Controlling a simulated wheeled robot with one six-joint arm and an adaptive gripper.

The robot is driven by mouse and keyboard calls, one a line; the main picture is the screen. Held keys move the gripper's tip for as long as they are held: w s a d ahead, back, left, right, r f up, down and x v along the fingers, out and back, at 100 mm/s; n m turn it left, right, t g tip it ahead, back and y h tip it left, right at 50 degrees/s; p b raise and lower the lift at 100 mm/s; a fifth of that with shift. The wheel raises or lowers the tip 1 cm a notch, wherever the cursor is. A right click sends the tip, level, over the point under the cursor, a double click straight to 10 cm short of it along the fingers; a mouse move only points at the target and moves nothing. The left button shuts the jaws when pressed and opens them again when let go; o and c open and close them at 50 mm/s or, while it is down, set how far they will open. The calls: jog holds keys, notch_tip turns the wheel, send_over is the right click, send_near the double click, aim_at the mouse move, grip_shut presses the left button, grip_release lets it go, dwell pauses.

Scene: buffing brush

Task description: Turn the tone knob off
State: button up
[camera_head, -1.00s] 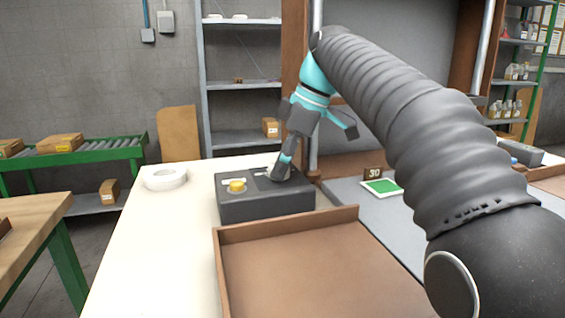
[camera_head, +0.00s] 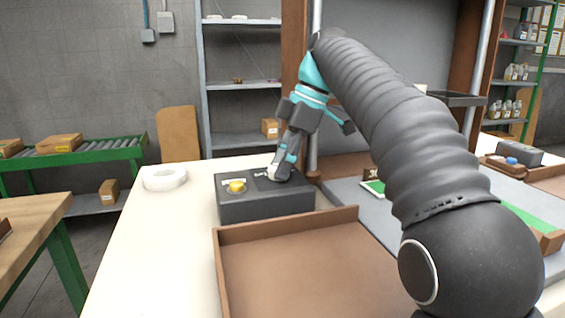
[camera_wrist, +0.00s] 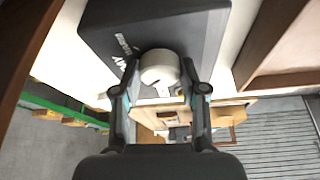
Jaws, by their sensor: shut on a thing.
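The dark control box (camera_head: 265,207) sits on the pale table and carries a yellow knob (camera_head: 237,186) at its left. A whitish round knob (camera_wrist: 160,72) stands on the box between my fingers in the wrist view. White lettering (camera_wrist: 122,45) lies beside it on the box's dark face, too small to read surely. My gripper (camera_head: 279,174) is at the right part of the box, tilted downward. In the wrist view my gripper (camera_wrist: 160,78) is shut on the whitish knob, one finger on each side. In the head view the fingers hide most of this knob.
A brown wooden tray (camera_head: 285,222) stands just in front of the box. A white tape roll (camera_head: 164,178) lies to the left on the table.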

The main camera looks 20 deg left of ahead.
jog(key=o, duration=1.1)
jog(key=shift+o, duration=0.2)
jog(key=shift+r, duration=0.15)
jog(key=shift+w+r, duration=0.1)
jog(key=shift+r, duration=0.15)
jog(key=w+d, duration=0.1)
jog(key=d, duration=0.2)
jog(key=w+d, duration=0.2)
jog(key=d, duration=0.2)
jog(key=w+d, duration=0.1)
jog(key=d, duration=0.3)
jog(key=shift+w+d+r, duration=0.15)
jog(key=shift+w+r, duration=0.05)
jog(key=shift+w, duration=0.15)
jog(key=shift+s, duration=0.1)
